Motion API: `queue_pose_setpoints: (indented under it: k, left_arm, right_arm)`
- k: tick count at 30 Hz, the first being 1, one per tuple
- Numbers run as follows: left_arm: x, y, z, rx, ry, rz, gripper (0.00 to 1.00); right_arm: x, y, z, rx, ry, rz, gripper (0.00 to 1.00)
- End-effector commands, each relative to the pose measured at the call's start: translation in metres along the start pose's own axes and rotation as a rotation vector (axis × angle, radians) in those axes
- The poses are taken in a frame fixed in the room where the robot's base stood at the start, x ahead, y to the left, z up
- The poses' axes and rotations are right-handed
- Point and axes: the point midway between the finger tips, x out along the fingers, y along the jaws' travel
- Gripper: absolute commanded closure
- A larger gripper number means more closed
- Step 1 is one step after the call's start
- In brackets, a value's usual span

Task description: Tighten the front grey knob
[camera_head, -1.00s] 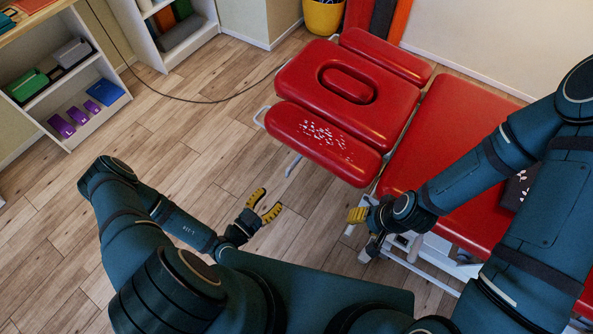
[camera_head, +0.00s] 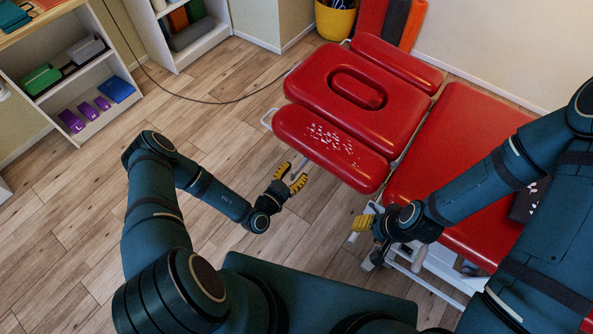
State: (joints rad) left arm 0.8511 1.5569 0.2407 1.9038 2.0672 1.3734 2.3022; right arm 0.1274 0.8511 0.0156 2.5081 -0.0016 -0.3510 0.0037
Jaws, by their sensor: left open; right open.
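A red padded treatment table (camera_head: 462,135) stands on a pale metal frame (camera_head: 425,272) at the right. Its head section has a face hole with a red insert and a front pad (camera_head: 300,130) with white specks. My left gripper (camera_head: 292,174) is open and empty, over the floor just left of the front pad's lower edge. My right gripper (camera_head: 362,224) is near the frame below the table's near edge; its yellow fingers show, partly seen side-on, and it is open. I cannot make out a grey knob; the frame near my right gripper is partly hidden by that gripper and arm.
Shelves with purple, green and blue items (camera_head: 90,112) stand at the left. A dark cable (camera_head: 205,101) runs across the wooden floor to the table. A yellow bin (camera_head: 335,21) stands at the back.

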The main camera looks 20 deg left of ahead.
Motion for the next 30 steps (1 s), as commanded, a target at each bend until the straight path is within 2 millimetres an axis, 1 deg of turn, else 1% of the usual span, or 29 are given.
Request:
queue_pose_setpoints:
  k: [1,4,14,15,17,18,26,30]
  left_arm:
    - [0.0049,0.0003,-0.0002,0.002,0.002,0.001,0.58]
    - [0.0099,0.0000,-0.0003,0.001,0.002,0.000,0.58]
    - [0.0116,-0.0001,-0.0005,0.001,0.001,0.000,0.58]
    - [0.0115,-0.0001,-0.0004,0.001,0.001,0.000,0.72]
    - [0.0115,-0.0001,-0.0004,0.001,0.001,0.000,0.93]
    - [0.0115,-0.0001,-0.0004,0.001,0.001,0.000,1.00]
    - [0.0115,-0.0001,-0.0005,0.007,0.001,0.000,1.00]
    - [0.0116,0.0001,-0.0006,0.039,0.001,0.000,1.00]
  right_arm:
    - [0.0008,0.0003,-0.0002,0.000,0.001,0.000,0.53]
    - [0.0012,0.0004,-0.0003,0.000,0.001,0.000,0.53]
    - [0.0011,0.0004,-0.0003,0.000,0.001,0.000,0.53]
    - [0.0011,0.0004,-0.0003,0.000,0.001,0.000,0.53]
    - [0.0011,0.0004,-0.0003,0.000,0.001,0.000,0.53]
    - [0.0011,0.0004,-0.0003,0.000,0.001,0.000,0.53]
    - [0.0010,0.0004,-0.0002,0.000,0.001,0.000,0.53]
    - [0.0003,0.0001,-0.0002,0.000,0.001,0.000,0.53]
